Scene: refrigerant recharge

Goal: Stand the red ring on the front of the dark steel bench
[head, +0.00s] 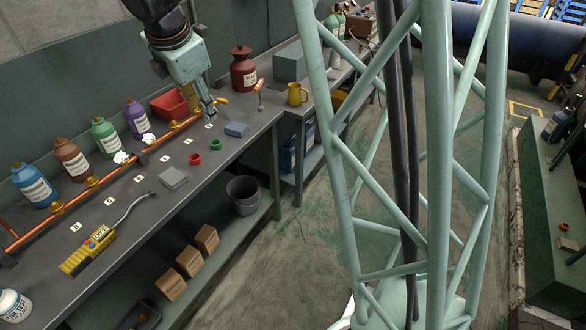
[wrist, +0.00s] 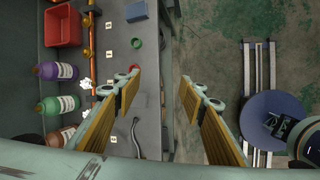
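The red ring (head: 195,159) is on the dark steel bench (head: 100,212), near its front half, beside the green ring (head: 216,145). It seems to lie flat, opening upward. In the wrist view the red ring (wrist: 134,67) shows only in part, behind the left finger's tip; the green ring (wrist: 137,43) is clear. My gripper (head: 208,109) is above the back part of the bench, by the copper pipe. In the wrist view my gripper (wrist: 160,82) is open, with nothing between its fingers.
A copper pipe (head: 160,141) runs along the bench, with several bottles and a red bin (head: 171,105) behind it. A grey pad (head: 173,178), blue-grey block (head: 236,129) and yellow leak detector (head: 88,250) lie on the bench. A dark bucket (head: 243,194) stands below.

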